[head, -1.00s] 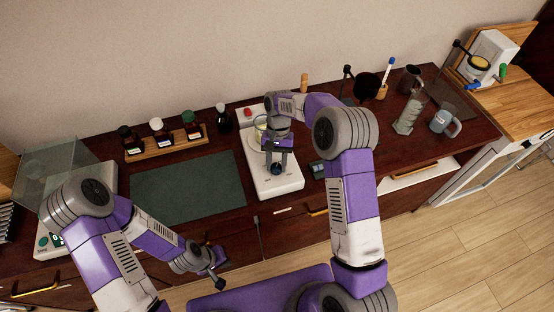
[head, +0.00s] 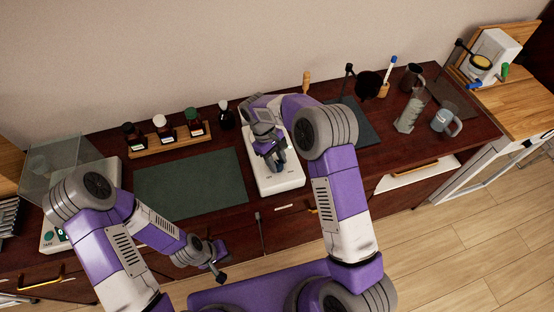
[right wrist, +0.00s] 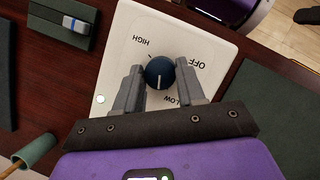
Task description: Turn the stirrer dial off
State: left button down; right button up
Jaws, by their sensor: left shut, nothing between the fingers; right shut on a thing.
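The white stirrer (head: 289,184) stands on the dark counter, partly hidden by my right arm in the head view. In the right wrist view its panel (right wrist: 213,48) carries the words OFF, LOW and HIGH around a dark blue round dial (right wrist: 159,73). The dial's white mark points toward the bottom of that picture, not directly at the word OFF. My right gripper (head: 277,163) is shut on the dial, with one grey finger on each side of it. My left gripper (head: 219,271) is shut and empty, low in front of the counter.
A green mat (head: 190,184) lies left of the stirrer. Several bottles stand on a wooden rack (head: 168,143) behind it, and a dark bottle (head: 227,116) stands near the stirrer. A glass cylinder (head: 410,113) and a jug (head: 444,121) stand at the right.

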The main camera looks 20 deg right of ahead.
jog(key=n, duration=0.2)
jog(key=n+t+h, duration=0.1)
jog(key=n, duration=0.2)
jog(key=shift+s+a+n+h, duration=0.15)
jog(key=shift+n+h, duration=0.15)
jog(key=n+t, duration=0.2)
jog(key=n, duration=0.2)
jog(key=shift+s, duration=0.1)
jog(key=n+t, duration=0.1)
jog(key=n, duration=0.2)
jog(key=n+t+b, duration=0.1)
jog(key=n, duration=0.1)
jog(key=shift+s+n, duration=0.15)
jog(key=shift+n, duration=0.25)
jog(key=shift+s+n+t+y, duration=0.1)
jog(key=shift+n+t+y, duration=0.25)
jog(key=shift+n, duration=0.95)
jog(key=shift+n+t+y, duration=0.15)
jog(key=shift+n+t, duration=0.4)
jog(key=shift+n, duration=0.75)
jog(key=o, duration=1)
